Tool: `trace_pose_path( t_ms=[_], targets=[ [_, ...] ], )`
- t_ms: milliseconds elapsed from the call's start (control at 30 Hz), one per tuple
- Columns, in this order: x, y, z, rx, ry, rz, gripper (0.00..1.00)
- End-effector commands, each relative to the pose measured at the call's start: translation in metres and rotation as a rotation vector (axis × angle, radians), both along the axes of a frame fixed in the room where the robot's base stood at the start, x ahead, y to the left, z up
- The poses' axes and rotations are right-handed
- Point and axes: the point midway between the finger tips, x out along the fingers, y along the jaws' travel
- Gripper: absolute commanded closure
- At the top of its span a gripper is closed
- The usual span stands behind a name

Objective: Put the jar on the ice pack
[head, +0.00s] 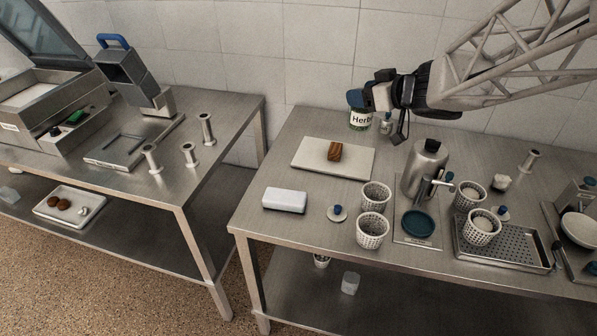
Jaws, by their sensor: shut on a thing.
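The jar (359,119) is a clear jar with a blue lid and a white label reading "Herb", the rest of the label being covered. It is at the back of the right table. My gripper (370,97) is shut on the jar near its lid and partly hides it. I cannot tell whether its base touches the table. The ice pack (284,200) looks like a pale, rounded white block. It lies flat near the front left of the same table, with nothing on it. My gripper is well behind it and to the right.
A white board (310,160) with a brown block (334,151) lies between jar and ice pack. A steel bottle (425,168), perforated baskets (372,231) and a perforated tray (520,252) stand to the right. A small blue-knobbed lid (337,213) is beside the ice pack.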

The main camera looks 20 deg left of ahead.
Motion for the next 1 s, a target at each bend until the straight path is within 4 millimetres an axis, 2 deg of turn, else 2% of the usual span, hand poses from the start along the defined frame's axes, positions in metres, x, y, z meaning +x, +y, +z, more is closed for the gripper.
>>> trace_pose_path(
  t_ms=[33,400,600,1000],
  targets=[
    [-0.018,0.01,0.0,0.001,-0.001,0.028,0.69],
    [-0.134,0.057,-0.01,0.001,0.004,0.218,0.69],
    [-0.171,0.068,-0.015,0.003,0.005,0.279,0.69],
    [-0.221,0.078,-0.023,0.002,0.008,0.359,0.69]
  ],
)
